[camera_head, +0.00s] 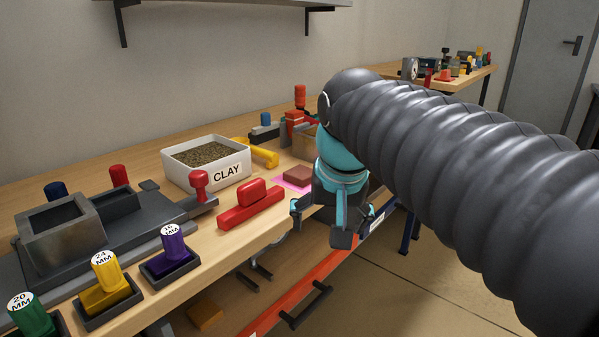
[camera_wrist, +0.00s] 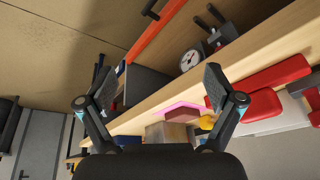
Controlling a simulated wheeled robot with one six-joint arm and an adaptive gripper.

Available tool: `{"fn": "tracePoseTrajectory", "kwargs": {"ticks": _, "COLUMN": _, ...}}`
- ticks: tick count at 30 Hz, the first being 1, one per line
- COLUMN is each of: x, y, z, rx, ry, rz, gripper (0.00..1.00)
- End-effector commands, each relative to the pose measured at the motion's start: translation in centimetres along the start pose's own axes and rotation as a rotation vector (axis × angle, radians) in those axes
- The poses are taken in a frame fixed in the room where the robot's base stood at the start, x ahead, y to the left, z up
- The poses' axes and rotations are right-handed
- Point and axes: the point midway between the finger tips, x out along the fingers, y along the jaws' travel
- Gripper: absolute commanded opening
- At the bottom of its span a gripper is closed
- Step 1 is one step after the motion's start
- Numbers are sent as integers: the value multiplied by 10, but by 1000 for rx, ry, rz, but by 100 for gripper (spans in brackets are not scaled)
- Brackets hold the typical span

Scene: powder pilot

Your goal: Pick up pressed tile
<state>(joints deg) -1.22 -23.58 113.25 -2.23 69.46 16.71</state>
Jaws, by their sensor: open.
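A reddish-brown block, which looks like the pressed tile (camera_head: 298,173), lies on a pink mat (camera_head: 281,185) near the front edge of the wooden bench. The tile also shows in the wrist view (camera_wrist: 181,115), beyond the gap between the fingers and nearer the right one. My gripper (camera_head: 320,222) is open and empty, its fingers pointing down at the bench's front edge, in front of the tile and apart from it. In the wrist view my gripper (camera_wrist: 147,90) has its two fingers spread wide.
A red tool (camera_head: 249,206) lies left of the mat. Behind stand a white CLAY box (camera_head: 207,165), a yellow tool (camera_head: 262,152) and a wooden box (camera_head: 305,143). Several labelled stamps and a grey press fill the left. A red rail runs below the bench front.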

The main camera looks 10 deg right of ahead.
Motion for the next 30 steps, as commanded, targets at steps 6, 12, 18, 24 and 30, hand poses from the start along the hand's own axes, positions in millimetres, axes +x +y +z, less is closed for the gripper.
{"fn": "tracePoseTrajectory", "kwargs": {"ticks": 6, "x": -36, "y": -22, "z": -88, "rx": 190, "ry": -70, "rz": 58, "gripper": 92}}
{"fn": "tracePoseTrajectory", "kwargs": {"ticks": 12, "x": -54, "y": -44, "z": -152, "rx": 364, "ry": -122, "rz": 120, "gripper": 92}}
{"fn": "tracePoseTrajectory", "kwargs": {"ticks": 18, "x": -59, "y": -62, "z": -198, "rx": 526, "ry": -160, "rz": 184, "gripper": 92}}
{"fn": "tracePoseTrajectory", "kwargs": {"ticks": 24, "x": -57, "y": -72, "z": -218, "rx": 627, "ry": -176, "rz": 225, "gripper": 92}}
{"fn": "tracePoseTrajectory", "kwargs": {"ticks": 30, "x": -48, "y": -73, "z": -219, "rx": 656, "ry": -182, "rz": 238, "gripper": 92}}
